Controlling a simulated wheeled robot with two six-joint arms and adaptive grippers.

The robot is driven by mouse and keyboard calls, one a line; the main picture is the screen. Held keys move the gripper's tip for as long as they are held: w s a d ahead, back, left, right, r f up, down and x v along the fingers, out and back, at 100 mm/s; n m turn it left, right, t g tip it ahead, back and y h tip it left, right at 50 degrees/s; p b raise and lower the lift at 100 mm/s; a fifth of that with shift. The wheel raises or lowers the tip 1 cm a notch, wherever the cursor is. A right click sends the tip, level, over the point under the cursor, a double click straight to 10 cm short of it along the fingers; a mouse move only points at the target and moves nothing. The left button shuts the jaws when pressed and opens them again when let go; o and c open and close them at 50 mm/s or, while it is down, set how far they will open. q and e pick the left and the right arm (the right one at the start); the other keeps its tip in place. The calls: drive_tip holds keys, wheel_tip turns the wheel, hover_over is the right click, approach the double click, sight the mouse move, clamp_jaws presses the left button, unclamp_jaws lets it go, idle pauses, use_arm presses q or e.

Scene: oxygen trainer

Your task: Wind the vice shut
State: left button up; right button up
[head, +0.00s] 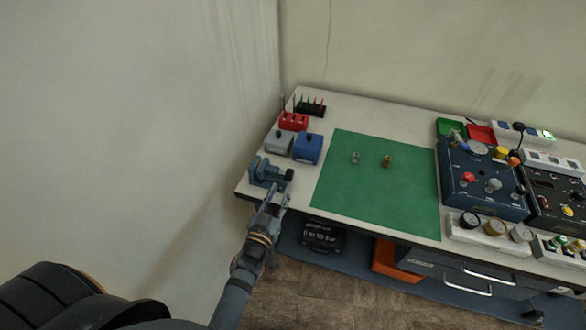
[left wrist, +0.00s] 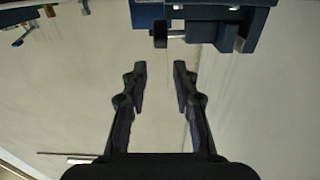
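The blue vice (head: 266,172) stands at the front left corner of the bench, with a dark round part (head: 289,174) on its right side. My left gripper (head: 272,196) is just in front of the vice and overlaps its lower edge in the head view. In the left wrist view the vice (left wrist: 205,14) fills the top, with a short dark cylinder (left wrist: 160,34) at its near side. There my left gripper (left wrist: 160,68) is open and empty, its fingertips short of the cylinder, which lines up with the gap. How far the jaws are apart cannot be told. My right gripper is out of view.
A blue box (head: 308,148) and a grey box (head: 278,143) stand behind the vice. A red holder (head: 293,121) is farther back. The green mat (head: 375,190) carries two small fittings. Dark blue control units (head: 480,185) stand right. The wall is close on the left.

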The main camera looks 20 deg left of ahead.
sight(289, 173)
use_arm(q)
drive_tip(key=w, duration=0.9)
drive_tip(key=shift+w+d+f+b, duration=0.1)
drive_tip(key=shift+w+b, duration=0.2)
drive_tip(key=shift+b, duration=0.05)
drive_tip(key=shift+c, duration=0.2)
clamp_jaws()
